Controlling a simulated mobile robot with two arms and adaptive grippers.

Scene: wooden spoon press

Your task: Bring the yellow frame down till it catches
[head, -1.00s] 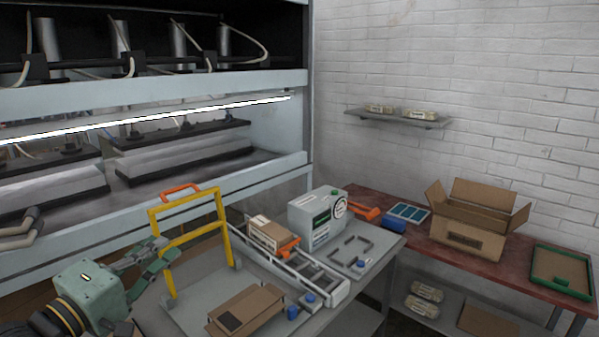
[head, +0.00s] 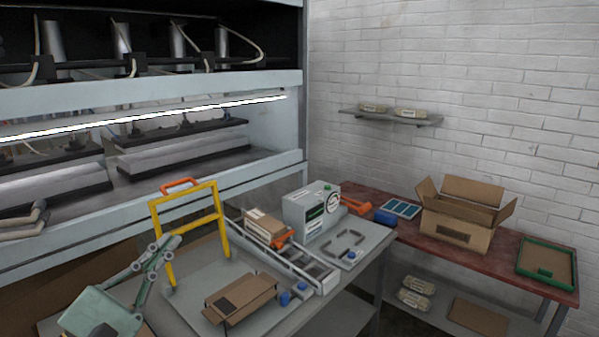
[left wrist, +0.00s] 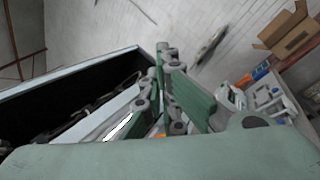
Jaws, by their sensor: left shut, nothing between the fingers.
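The yellow frame (head: 221,226) stands upright on the grey plate of a work table, with an orange handle (head: 180,186) on its top bar. A cardboard box (head: 240,300) lies on the plate in front of it. My left gripper (head: 168,243) is shut and empty, just left of the frame's left post in the head view; whether it touches cannot be told. In the left wrist view the shut green fingers (left wrist: 168,62) point up and away, with a bit of orange showing behind them. My right gripper is not in view.
A grey machine (head: 311,212) with a dial and a roller track (head: 290,262) stand right of the frame. Blue knobs (head: 285,299) sit beside the cardboard box. A large press cabinet (head: 150,90) fills the left back. An open carton (head: 455,240) stands on the red bench.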

